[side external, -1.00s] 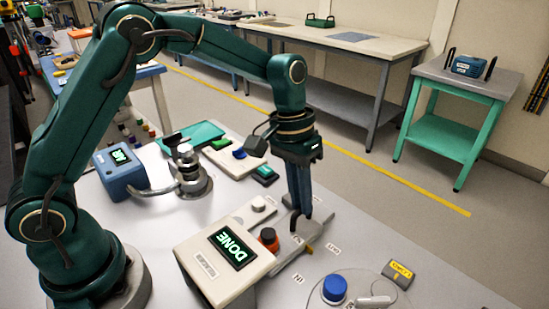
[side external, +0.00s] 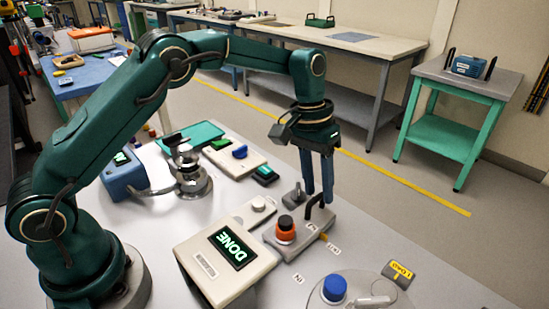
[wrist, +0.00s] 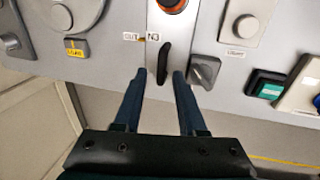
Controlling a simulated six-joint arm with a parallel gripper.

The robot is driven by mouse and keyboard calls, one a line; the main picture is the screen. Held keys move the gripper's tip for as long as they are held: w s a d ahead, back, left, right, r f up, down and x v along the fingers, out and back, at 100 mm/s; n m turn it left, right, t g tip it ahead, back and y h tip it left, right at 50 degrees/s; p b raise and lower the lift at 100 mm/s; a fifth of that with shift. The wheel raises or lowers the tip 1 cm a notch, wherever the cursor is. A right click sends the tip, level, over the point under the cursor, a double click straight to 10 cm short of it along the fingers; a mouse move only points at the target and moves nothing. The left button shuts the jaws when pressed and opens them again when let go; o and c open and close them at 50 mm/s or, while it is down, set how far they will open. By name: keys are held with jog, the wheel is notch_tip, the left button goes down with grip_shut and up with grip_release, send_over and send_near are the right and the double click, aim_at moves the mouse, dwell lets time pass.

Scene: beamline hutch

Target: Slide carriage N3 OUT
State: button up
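The carriage (side external: 302,236) bears an orange-and-black knob (side external: 285,227) and an upright black handle (side external: 320,215). In the wrist view the handle (wrist: 164,62) stands on a steel strip, below the orange-ringed knob (wrist: 172,5). Contact is not visible.
A grey lever knob (wrist: 204,72) lies close right of the fingers. A flask-like metal vessel (side external: 190,175) stands behind left.

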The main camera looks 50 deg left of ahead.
jog(key=shift+r, duration=0.1)
jog(key=shift+v, duration=2.45)
notch_tip(320, 180, up, 9)
jog(key=t, duration=0.2)
send_over(297, 210)
jog(key=s+a+r+t, duration=0.2)
jog(key=s+r, duration=0.2)
jog(key=s, duration=0.3)
jog(key=s+a+f+t+y, duration=0.1)
jog(key=s+a+f+y, duration=0.1)
jog(key=s+f, duration=0.6)
jog(key=s+a, duration=0.1)
jog(key=s, duration=0.2)
jog(key=shift+s+a+f, duration=0.35)
jog(key=shift+s, duration=0.05)
